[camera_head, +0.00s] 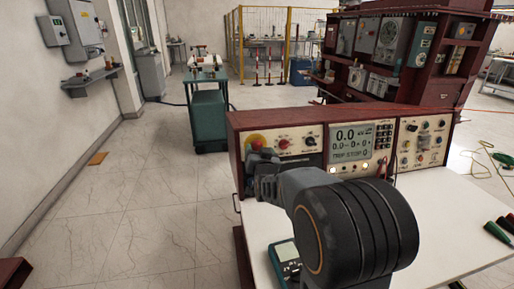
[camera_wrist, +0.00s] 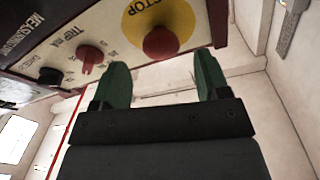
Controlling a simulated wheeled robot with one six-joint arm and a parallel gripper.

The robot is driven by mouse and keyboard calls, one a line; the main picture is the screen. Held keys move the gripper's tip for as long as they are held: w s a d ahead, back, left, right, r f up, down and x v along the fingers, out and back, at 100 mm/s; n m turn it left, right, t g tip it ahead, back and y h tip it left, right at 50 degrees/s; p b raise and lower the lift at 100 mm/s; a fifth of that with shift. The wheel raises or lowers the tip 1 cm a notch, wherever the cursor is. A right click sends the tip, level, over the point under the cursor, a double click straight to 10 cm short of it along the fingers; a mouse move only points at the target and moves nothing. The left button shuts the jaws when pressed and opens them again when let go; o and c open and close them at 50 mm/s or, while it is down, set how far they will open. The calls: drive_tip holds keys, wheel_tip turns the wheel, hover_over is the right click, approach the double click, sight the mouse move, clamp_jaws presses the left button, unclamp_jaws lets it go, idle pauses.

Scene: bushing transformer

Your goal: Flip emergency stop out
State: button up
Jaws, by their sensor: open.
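The emergency stop is a red mushroom button (camera_wrist: 161,43) on a yellow disc marked STOP (camera_wrist: 182,14), on the cream panel of the test console.
A red knob (camera_wrist: 90,55) and a black knob (camera_wrist: 50,76) sit beside the button. The console's display (camera_head: 351,141) reads 0.0. A handheld meter (camera_head: 286,262) lies on the white bench top (camera_head: 445,215). A teal cart (camera_head: 207,112) stands behind. Floor at left is mostly clear.

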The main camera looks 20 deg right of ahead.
sight(257, 147)
drive_tip(key=shift+x, duration=1.8)
drive_tip(key=shift+c, duration=0.5)
